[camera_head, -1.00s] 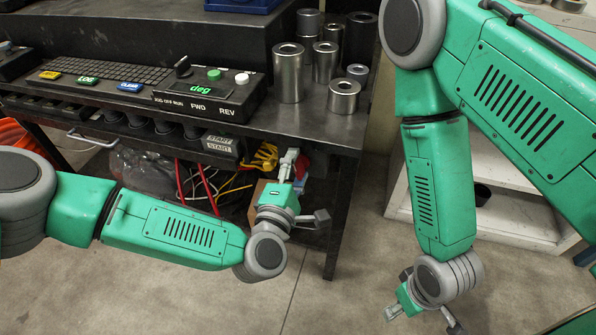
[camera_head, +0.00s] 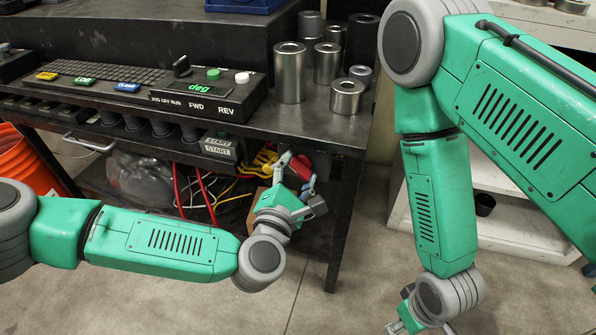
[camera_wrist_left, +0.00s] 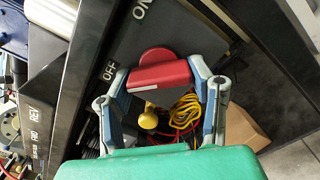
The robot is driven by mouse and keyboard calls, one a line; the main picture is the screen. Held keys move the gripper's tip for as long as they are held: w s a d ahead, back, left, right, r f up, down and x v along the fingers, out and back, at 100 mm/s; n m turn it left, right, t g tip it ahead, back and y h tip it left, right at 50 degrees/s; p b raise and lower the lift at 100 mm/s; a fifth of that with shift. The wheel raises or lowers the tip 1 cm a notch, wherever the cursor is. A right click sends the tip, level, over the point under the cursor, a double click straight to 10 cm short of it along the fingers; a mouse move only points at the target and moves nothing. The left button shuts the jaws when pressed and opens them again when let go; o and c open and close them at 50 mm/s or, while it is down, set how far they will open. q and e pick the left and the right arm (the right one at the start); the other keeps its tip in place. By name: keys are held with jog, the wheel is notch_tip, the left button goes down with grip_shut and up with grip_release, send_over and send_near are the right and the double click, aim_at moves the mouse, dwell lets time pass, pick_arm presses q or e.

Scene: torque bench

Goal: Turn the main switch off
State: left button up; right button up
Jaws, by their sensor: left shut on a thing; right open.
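The main switch has a red handle (camera_wrist_left: 158,75) on a round red base, beside white OFF and ON markings on a dark panel in the left wrist view. The bar-shaped handle lies crosswise in the picture, its left end near OFF. My left gripper (camera_wrist_left: 157,76) is shut on it, one finger at each end. In the head view, my left gripper (camera_head: 295,172) is below the bench's right end, with a little of the red switch (camera_head: 305,164) showing behind its fingers. My right gripper (camera_head: 398,327) is open, low at the bottom edge and partly cut off.
Above, the black bench (camera_head: 320,128) carries a keyboard, a control box (camera_head: 210,95) and several metal cylinders (camera_head: 290,75). Yellow and red cables (camera_wrist_left: 185,112) and a yellow knob (camera_wrist_left: 148,119) are close below the handle. A bench leg (camera_head: 343,225) stands right of the left gripper.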

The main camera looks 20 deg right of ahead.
pick_arm(q)
jog(key=shift+s+f, duration=0.1)
jog(key=shift+f, duration=0.3)
jog(key=o, duration=1.2)
jog(key=shift+c, duration=0.2)
jog(key=shift+r, duration=0.1)
jog(key=shift+r, duration=0.1)
jog(key=v, duration=1.1)
jog(key=shift+s+a, duration=0.25)
jog(key=shift+a, duration=0.1)
